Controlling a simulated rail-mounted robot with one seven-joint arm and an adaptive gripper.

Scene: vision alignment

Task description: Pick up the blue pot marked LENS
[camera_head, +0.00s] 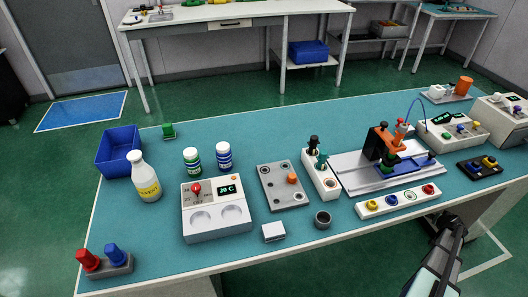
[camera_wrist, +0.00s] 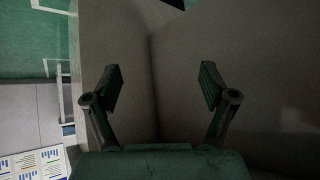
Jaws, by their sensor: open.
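A small blue pot with a white lid (camera_head: 224,157) stands upright on the teal table, behind the white heater unit. Its marking is too small to read. A similar pot in green with a white lid (camera_head: 192,161) stands just left of it. My gripper (camera_wrist: 160,86) is open and empty in the wrist view, with a plain grey surface and a corner beyond its fingers. Neither pot shows in the wrist view. My dark arm is at the lower right of the head view, beyond the table's front edge, far from the pots.
A white unit with a display (camera_head: 216,210) stands in front of the pots. A white bottle (camera_head: 146,178) and blue bin (camera_head: 118,150) are to the left. A grey plate (camera_head: 284,187), socket block (camera_head: 321,172) and rail fixture (camera_head: 370,174) are to the right. Table behind the pots is clear.

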